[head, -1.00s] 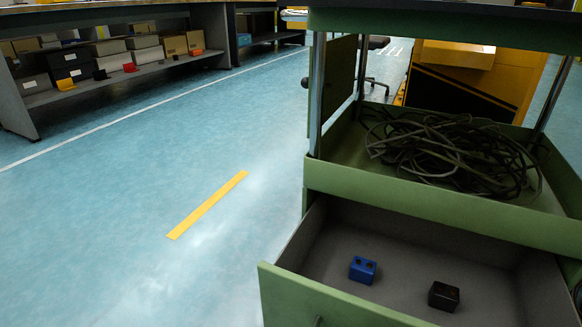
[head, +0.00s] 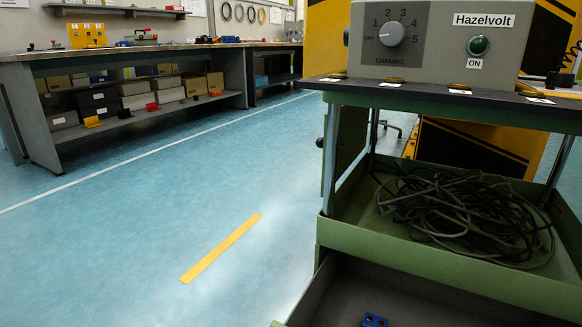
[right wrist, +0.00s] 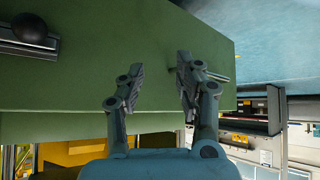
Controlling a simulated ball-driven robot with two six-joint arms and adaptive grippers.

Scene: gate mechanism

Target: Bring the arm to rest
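My right gripper (right wrist: 160,68) shows in the right wrist view with its two fingers spread and nothing between them. It is in front of a green panel (right wrist: 110,50); I cannot tell whether the fingers touch it. A thin rod (right wrist: 218,77) sticks out just right of the right finger. Neither gripper shows in the head view, and my left gripper shows in no view.
A green cart (head: 440,262) stands at the right, with cables (head: 465,210) on its shelf and an open drawer (head: 400,295) below holding a blue block (head: 374,320). A Hazelvolt box (head: 435,40) sits on top. A workbench (head: 150,90) stands at the back left. Floor between is clear.

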